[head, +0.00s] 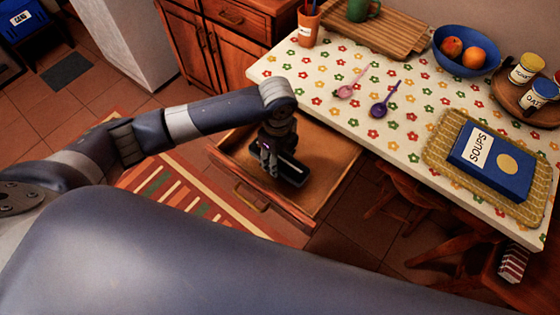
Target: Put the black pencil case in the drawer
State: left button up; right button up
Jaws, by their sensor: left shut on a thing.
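The open wooden drawer (325,165) sticks out from under the table's left end, its brass handle (250,197) at the front. My left gripper (275,170) points down inside the drawer area and is shut on the black pencil case (292,170). The case is a dark, oblong thing, partly hidden by the gripper. It is over the drawer's floor; I cannot tell whether it touches the floor. My right gripper is not in view.
The flowered table (410,140) holds a blue fruit bowl (465,50), two spoons, a cutting board (375,27) and a blue soups book (492,160) on a woven mat. A wooden chair (440,215) stands below the table. A striped rug (190,195) lies left of the drawer.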

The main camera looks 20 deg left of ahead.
pick_arm(q)
jog(key=shift+f, duration=1.85)
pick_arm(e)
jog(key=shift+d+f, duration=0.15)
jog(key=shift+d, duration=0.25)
pick_arm(q)
jog(key=shift+f, duration=0.15)
jog(key=o, duration=1.1)
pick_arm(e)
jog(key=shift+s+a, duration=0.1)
pick_arm(q)
jog(key=shift+r, duration=0.2)
notch_tip(320, 180, up, 10)
jog(key=shift+r, duration=1)
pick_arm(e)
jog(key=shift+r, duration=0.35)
